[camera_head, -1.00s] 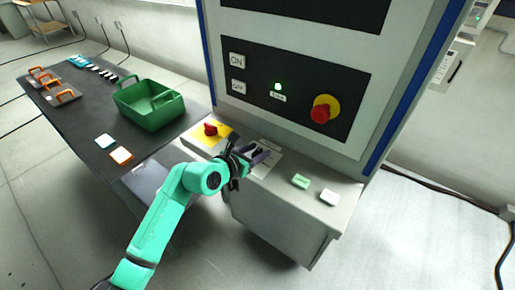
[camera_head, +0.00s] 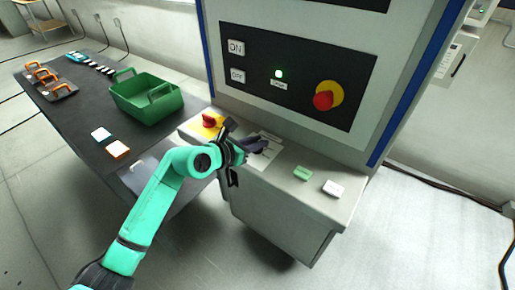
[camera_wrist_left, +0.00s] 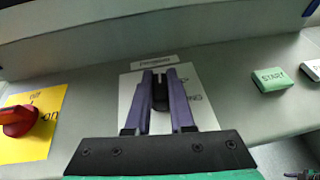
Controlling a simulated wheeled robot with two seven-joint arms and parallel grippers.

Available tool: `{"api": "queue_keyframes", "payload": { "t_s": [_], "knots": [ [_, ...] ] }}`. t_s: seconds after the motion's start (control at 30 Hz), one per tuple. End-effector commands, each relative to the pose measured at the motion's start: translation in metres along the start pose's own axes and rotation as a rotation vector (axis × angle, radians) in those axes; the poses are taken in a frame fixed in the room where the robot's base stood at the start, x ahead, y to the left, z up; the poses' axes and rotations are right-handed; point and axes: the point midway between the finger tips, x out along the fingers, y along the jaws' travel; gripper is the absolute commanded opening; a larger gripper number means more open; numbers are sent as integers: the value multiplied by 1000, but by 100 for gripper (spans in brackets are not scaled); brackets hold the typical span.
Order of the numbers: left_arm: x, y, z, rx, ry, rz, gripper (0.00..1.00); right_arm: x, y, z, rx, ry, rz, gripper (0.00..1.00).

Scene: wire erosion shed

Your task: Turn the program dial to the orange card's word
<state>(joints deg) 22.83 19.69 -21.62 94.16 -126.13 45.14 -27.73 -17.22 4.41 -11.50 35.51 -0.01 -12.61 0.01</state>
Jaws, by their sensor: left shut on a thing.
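The program dial (camera_wrist_left: 160,94) is a dark knob on a white plate (camera_wrist_left: 189,78) on the machine's ledge. The plate carries printed words, mostly hidden by my fingers; only a few letters show on its right. My left gripper (camera_head: 259,146) has its purple fingers on both sides of the dial, shut on it; the left wrist view also shows the gripper (camera_wrist_left: 160,80). The orange card (camera_head: 118,150) lies on the dark table, white-faced with an orange edge; its word is too small to read. My right gripper is not in view.
A red switch (camera_wrist_left: 18,120) on a yellow plate is left of the dial. A green START button (camera_wrist_left: 273,79) and a white button (camera_head: 333,188) are right of it. A teal-edged card (camera_head: 101,134), green crate (camera_head: 148,108) and orange-handled items (camera_head: 50,80) occupy the table.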

Motion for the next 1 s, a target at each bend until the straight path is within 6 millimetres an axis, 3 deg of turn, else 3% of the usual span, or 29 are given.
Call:
{"api": "queue_keyframes", "payload": {
  "t_s": [0.03, 0.2, 0.5, 0.7, 1.0],
  "knots": [
    [4, 2, -9, 16, -2, -23, 0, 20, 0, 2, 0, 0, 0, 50],
    [5, 3, -12, 70, -3, -149, 0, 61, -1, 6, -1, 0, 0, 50],
    [4, 2, -7, 175, -4, -412, 0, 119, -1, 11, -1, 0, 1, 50],
    [2, 2, -2, 244, -3, -584, 0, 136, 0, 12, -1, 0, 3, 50],
    [0, 0, 2, 326, -3, -781, 0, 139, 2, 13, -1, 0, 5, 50]
  ]
}}
